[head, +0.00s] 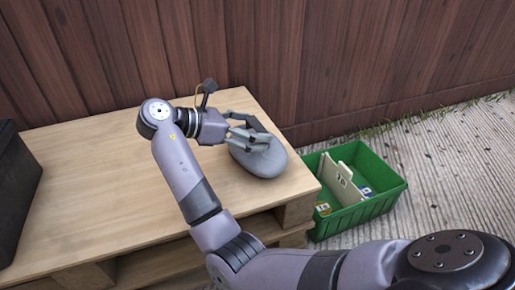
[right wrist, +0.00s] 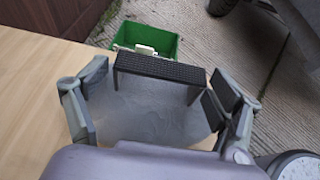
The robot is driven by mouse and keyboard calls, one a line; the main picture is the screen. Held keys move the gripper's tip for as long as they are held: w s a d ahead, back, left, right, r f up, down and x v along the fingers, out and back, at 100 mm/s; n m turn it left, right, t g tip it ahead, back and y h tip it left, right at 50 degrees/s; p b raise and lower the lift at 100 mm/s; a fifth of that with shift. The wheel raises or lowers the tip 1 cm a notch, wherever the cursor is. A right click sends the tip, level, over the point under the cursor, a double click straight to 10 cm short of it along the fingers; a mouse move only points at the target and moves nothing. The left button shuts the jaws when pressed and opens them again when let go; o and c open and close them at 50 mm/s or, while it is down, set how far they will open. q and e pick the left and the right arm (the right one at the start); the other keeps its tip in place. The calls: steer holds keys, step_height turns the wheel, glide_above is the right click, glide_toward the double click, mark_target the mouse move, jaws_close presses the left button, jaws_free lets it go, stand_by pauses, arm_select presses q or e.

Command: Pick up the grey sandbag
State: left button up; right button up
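The grey sandbag (head: 262,160) is a smooth, rounded lump lying near the right end of the wooden pallet table (head: 95,190). My right gripper (head: 246,132) is over its far left part, with fingers spread around and above the bag. In the right wrist view the sandbag (right wrist: 150,115) fills the space between the spread fingers of the gripper (right wrist: 155,95). The fingers look open; whether any of them touches the bag is hard to tell. The bag appears to rest on the tabletop. My left gripper is not in view.
A green crate (head: 385,203) with a pale board and small items stands on the ground right of the table; it also shows in the wrist view (right wrist: 168,46). A black box (head: 18,190) sits at the left. A wooden fence (head: 330,60) runs behind. The table's middle is clear.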

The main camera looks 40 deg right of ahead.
steer(key=c, duration=1.6)
steer(key=shift+r, duration=0.1)
steer(key=shift+c, duration=0.2)
steer(key=shift+r, duration=0.15)
